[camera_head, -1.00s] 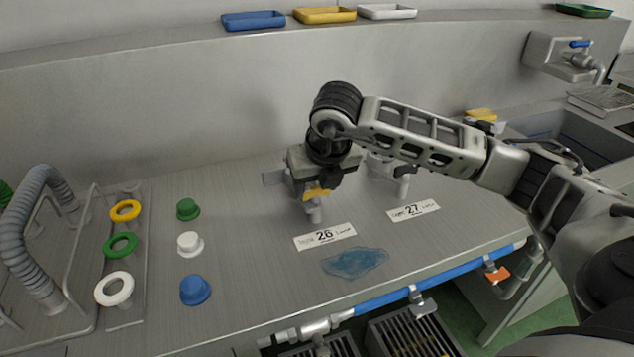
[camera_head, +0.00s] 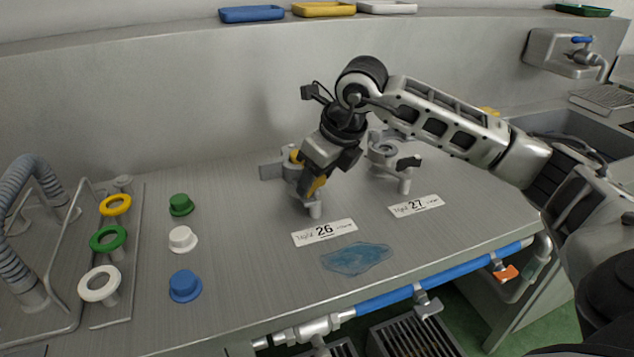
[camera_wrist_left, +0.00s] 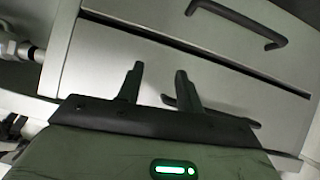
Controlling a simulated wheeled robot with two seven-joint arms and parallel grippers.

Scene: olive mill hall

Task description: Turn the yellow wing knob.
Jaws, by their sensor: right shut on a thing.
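The yellow wing knob (camera_head: 318,186) sits on the grey valve body above the label marked 26 (camera_head: 323,231). My right gripper (camera_head: 316,181) is shut on the knob from above, tilted, and hides much of it. A bit of yellow also shows to the left of the gripper. My left gripper (camera_wrist_left: 160,88) shows only in the left wrist view, with its two dark fingers apart and nothing between them, in front of a grey drawer front.
A second grey valve (camera_head: 385,152) stands to the right, above label 27 (camera_head: 416,205). Green, white and blue caps (camera_head: 185,286) stand left of the valves, beside a rack of coloured rings (camera_head: 100,284). A blue wet patch (camera_head: 357,258) lies in front. A blue pipe (camera_head: 385,297) runs below the bench edge.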

